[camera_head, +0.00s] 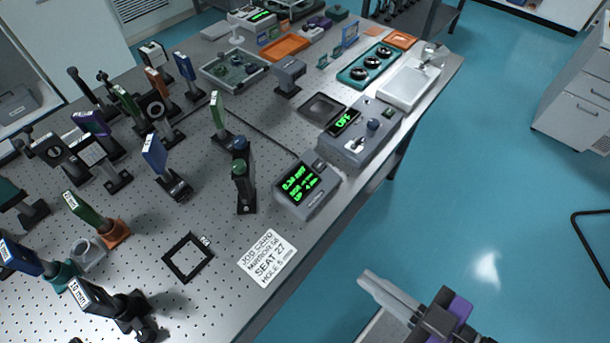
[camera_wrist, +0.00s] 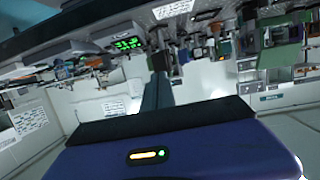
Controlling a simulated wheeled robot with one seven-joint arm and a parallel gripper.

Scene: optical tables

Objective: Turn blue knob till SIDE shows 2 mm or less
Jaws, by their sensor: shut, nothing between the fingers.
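A dark post mount (camera_head: 245,190) stands on the table with a blue knob (camera_head: 240,144) at its top and a green knob (camera_head: 238,167) just below it. To its right a grey readout box (camera_head: 312,197) shows green text. Its top line looks like 0.30 mW; the SIDE value is too small to read surely. The lit readout also shows in the wrist view (camera_wrist: 127,44). My gripper (camera_head: 368,282) is shut and empty, off the table's front edge at the lower right, well apart from the blue knob.
A white job card (camera_head: 267,256) and a black square frame (camera_head: 188,258) lie near the front edge. A grey control box (camera_head: 352,143) reading OFF carries another blue-topped knob (camera_head: 373,124). Several optic mounts crowd the left.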

